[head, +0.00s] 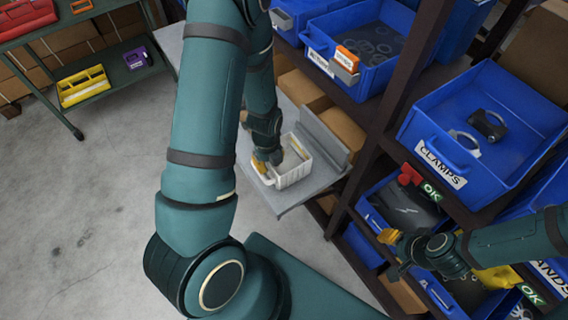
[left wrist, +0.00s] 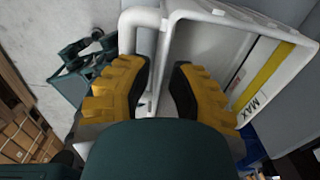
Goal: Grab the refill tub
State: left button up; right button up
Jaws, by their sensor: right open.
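The refill tub (head: 292,178) is a white open box on a grey shelf, seen in the head view. In the left wrist view the tub (left wrist: 205,45) fills the upper right, with a yellow band marked MAX inside and a white handle (left wrist: 128,30) on its left side. My left gripper (head: 268,160) is at the tub's left end. In the left wrist view its yellow fingers (left wrist: 160,72) are apart, with the tub's wall and handle side beyond and between them. I cannot tell whether they touch. My right gripper (head: 391,252) is open by the lower blue bins.
A blue bin labelled CLAMPS (head: 440,178) stands on the dark rack at right. More blue bins (head: 357,75) stand above. A green table (head: 115,82) with a yellow tray (head: 84,87) is at upper left. The concrete floor (head: 80,200) at left is clear.

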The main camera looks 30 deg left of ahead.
pick_arm(q)
jog(key=shift+f, duration=0.15)
dwell(0.4)
grip_shut()
